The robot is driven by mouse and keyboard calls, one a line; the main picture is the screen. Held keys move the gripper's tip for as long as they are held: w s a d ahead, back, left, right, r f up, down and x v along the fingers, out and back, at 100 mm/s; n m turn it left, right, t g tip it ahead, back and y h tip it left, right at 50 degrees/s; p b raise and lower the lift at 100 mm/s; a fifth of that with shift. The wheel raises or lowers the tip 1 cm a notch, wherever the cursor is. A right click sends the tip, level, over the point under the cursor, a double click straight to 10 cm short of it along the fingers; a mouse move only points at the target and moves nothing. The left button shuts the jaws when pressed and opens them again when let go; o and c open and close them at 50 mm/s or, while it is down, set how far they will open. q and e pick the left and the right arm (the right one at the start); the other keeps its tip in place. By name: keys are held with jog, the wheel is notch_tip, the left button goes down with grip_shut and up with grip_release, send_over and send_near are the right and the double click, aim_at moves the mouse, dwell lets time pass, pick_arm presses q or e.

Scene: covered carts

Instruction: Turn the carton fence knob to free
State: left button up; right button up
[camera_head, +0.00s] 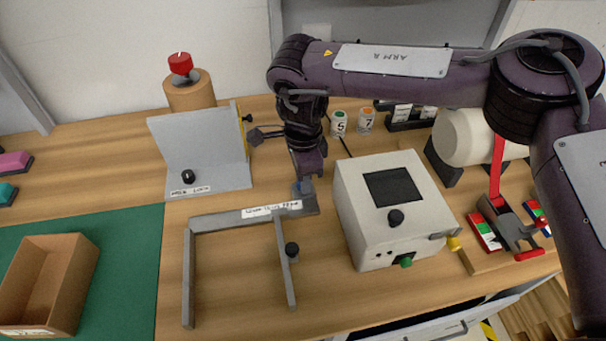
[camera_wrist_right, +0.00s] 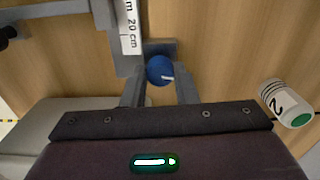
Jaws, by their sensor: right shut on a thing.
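The carton fence (camera_head: 190,270) is a grey right-angled frame flat on the wooden table, with a white label strip along its back bar. In the right wrist view its bar (camera_wrist_right: 103,15) shows at upper left. A round blue knob (camera_wrist_right: 160,70) with a white mark stands at the end of the back bar. The mark points to the right in that view. My right gripper (camera_head: 303,187) points down over this end. In the wrist view its two fingers (camera_wrist_right: 160,87) are shut on the blue knob, one on each side. My left gripper is not in view.
A white box device (camera_head: 350,215) stands close right of the fence. A grey angled bracket (camera_head: 205,150) and a cylinder with a red knob (camera_head: 181,64) are behind. Small numbered pots (camera_head: 339,124) stand beyond my gripper. An open brown box (camera_head: 75,275) is at left on a green mat.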

jog(key=shift+w+r, duration=0.1)
dwell(0.4)
jog(key=o, duration=1)
notch_tip(320, 180, up, 8)
jog(key=shift+f+b, duration=0.15)
jog(key=shift+b, duration=0.45)
